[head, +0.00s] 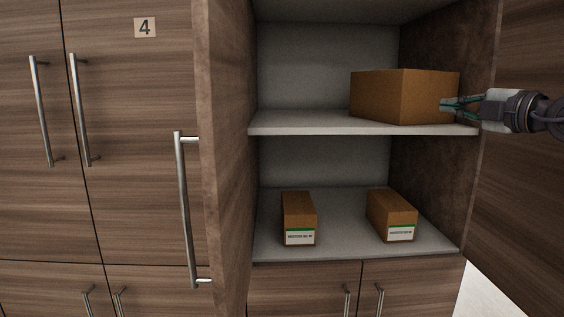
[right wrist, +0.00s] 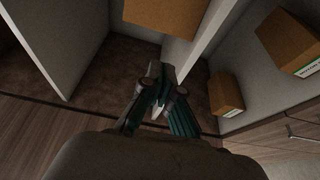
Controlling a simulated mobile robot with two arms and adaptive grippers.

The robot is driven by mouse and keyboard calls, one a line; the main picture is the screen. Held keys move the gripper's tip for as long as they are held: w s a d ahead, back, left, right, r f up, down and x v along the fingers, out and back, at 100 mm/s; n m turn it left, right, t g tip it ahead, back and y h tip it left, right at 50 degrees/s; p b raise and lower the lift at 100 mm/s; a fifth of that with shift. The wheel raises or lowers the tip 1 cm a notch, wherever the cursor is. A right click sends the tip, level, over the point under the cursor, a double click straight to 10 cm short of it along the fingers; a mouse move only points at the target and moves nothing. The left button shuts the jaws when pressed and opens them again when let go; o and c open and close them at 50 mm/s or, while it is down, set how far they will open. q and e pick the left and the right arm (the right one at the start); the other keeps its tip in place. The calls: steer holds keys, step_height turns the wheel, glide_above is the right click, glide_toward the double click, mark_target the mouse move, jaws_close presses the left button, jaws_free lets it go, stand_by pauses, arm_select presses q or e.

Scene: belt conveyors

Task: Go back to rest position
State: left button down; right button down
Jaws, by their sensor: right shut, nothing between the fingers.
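My right gripper (head: 444,104) comes in from the right of the head view, in front of the right side of a large brown box (head: 402,96). Its teal fingers are shut with nothing between them. The large box sits on the upper shelf; I cannot tell whether the fingertips touch it. In the right wrist view the fingers (right wrist: 157,102) point away from the camera, and part of the large box (right wrist: 165,12) shows at the top edge, apart from them. My left gripper is not in view.
The open cabinet has an upper shelf (head: 300,124) and a lower shelf (head: 345,229). Two small labelled boxes stand on the lower one, left (head: 298,215) and right (head: 391,212). Open doors flank the cabinet, the left one with a long handle (head: 184,205).

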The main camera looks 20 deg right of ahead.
steer(key=w+a+f+n+t+y, duration=0.1)
steer(key=w+a+f+n+y, duration=0.1)
steer(key=a+f+y, duration=0.6)
steer(key=w+a+f+n+t+y, duration=0.1)
steer(key=a+f+n+y, duration=0.15)
steer(key=a, duration=1.05)
steer(key=s+d+f+m+g+h, duration=0.2)
steer(key=s+f+m+h, duration=0.2)
steer(key=f+m+h, duration=0.9)
steer(key=s+d+f+m+g+h, duration=0.1)
steer(key=s+d+f+m+h, duration=0.3)
steer(key=f+m, duration=1.05)
steer(key=s+a+f+n+g+y, duration=0.1)
steer(key=s+a+f+n+g, duration=0.25)
steer(key=f, duration=0.55)
steer(key=s+a+f+n+g, duration=0.1)
steer(key=s+a+f+g, duration=0.25)
steer(key=s+f, duration=0.4)
steer(key=s+a+f+n+g+y, duration=0.1)
steer(key=s+a+f+g+y, duration=0.15)
steer(key=s+f, duration=0.35)
steer(key=s+a+f+g+y, duration=0.1)
steer(key=s+a+f+g, duration=0.3)
steer(key=s, duration=0.4)
step_height(320, 180, down, 25)
steer(key=s+g, duration=0.1)
steer(key=s+d+f+g, duration=0.1)
steer(key=s+d+f, duration=0.2)
steer(key=s+f, duration=1.3)
steer(key=shift+s, duration=0.35)
